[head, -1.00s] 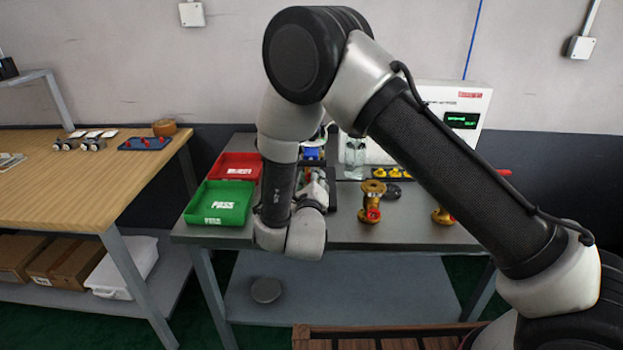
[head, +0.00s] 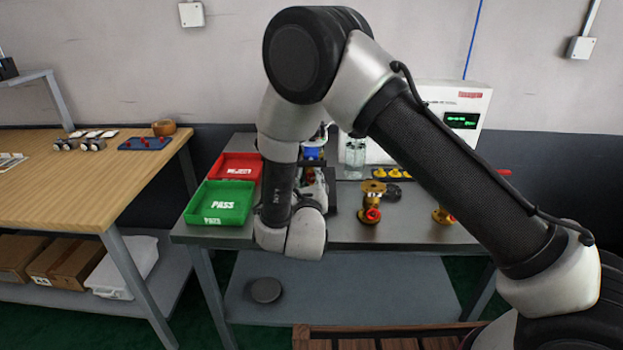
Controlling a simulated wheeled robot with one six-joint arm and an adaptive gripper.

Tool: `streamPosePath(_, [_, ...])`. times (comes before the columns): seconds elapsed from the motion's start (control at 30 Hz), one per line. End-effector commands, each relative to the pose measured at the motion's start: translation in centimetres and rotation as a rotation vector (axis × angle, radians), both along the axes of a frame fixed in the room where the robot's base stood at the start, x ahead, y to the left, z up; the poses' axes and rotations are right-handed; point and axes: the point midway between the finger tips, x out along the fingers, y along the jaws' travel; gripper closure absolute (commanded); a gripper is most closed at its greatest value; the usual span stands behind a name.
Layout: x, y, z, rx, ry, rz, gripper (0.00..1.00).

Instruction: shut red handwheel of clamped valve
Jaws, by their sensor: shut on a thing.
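My gripper (head: 313,177) is small and partly hidden behind my own wrist, over the middle of the grey bench. It is pointed away from the camera at a blue-topped fixture (head: 312,153) at the back of the bench. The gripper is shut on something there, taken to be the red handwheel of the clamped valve. The handwheel and most of the valve are hidden by my wrist and gripper, so the wheel's angle cannot be told.
A brass valve with a red wheel (head: 371,214) stands loose to the right, another (head: 443,215) beyond my forearm. A green PASS tray (head: 205,219) and red tray (head: 225,170) lie left. A clear bottle (head: 355,157) and white instrument box (head: 470,100) stand behind.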

Motion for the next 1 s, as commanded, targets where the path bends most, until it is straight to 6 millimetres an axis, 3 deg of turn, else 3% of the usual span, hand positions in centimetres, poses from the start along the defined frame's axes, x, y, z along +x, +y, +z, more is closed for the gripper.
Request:
streamPosePath(0.13, [-0.1, -0.1, -0.3, -0.005, 0.007, -0.001, 0.95])
streamPosePath(0.17, [-0.1, -0.1, -0.3, -0.005, 0.007, -0.001, 0.69])
streamPosePath(0.3, [-0.1, -0.1, -0.2, -0.004, 0.005, -0.001, 0.49])
streamPosePath(0.67, [-0.5, 0.0, -0.1, -0.003, 0.003, 0.001, 0.49])
streamPosePath(0.77, [-1.9, 0.1, -0.1, -0.005, 0.003, 0.003, 0.49])
streamPosePath(1.0, [-7.2, 0.4, -0.1, -0.004, 0.003, 0.005, 0.49])
